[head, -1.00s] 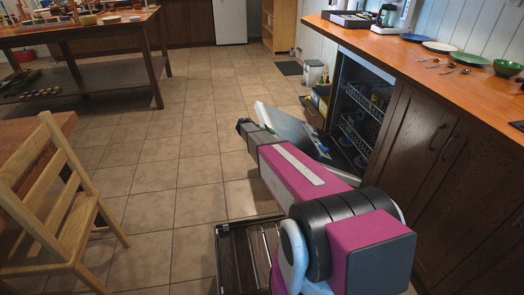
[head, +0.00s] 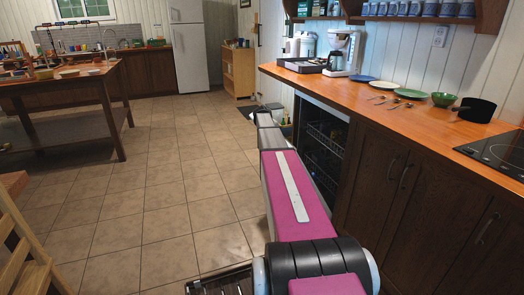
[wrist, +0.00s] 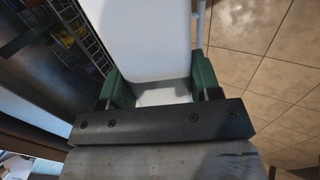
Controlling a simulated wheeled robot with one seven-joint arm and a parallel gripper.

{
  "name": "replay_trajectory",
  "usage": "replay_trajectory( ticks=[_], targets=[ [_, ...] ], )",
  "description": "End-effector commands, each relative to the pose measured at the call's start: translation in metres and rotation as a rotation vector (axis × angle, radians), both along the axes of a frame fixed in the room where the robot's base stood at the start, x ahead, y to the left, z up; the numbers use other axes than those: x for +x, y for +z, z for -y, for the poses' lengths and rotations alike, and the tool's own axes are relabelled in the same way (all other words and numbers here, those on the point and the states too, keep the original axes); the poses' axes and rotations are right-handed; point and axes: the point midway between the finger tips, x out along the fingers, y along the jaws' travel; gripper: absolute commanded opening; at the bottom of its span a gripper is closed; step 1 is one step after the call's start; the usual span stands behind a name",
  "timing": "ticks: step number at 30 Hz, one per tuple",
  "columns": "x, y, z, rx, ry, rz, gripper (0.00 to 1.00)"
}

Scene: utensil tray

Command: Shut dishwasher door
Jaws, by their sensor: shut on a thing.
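The dishwasher (head: 322,140) stands under the counter at the right of the head view, with its dark interior and racks showing. Its door is mostly hidden behind my arm there. In the wrist view the white door (wrist: 145,40) stands between the two green fingers of my gripper (wrist: 162,78). My gripper is shut on the door near its edge. The dishwasher's inside shows to the left of the door, so the door is open. My gripper is hidden in the head view.
The wooden counter (head: 390,108) carries plates, spoons, a green bowl, a black pot and a coffee maker. A table (head: 62,88) and a wooden chair (head: 28,262) stand at the left. The tiled floor (head: 165,190) between is clear.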

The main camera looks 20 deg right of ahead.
Motion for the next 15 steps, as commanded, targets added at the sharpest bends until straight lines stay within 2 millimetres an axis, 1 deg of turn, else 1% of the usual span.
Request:
replay_trajectory(
  ticks=[1,6,12,15],
  targets=[
    [0.002,0.011,0.020,0.019,-0.004,0.002,0.15],
    [0.003,0.036,0.070,0.100,-0.004,0.002,0.15],
    [0.003,0.055,0.120,0.180,-0.002,0.001,0.15],
    [0.003,0.062,0.140,0.212,-0.002,0.000,0.15]
  ],
)
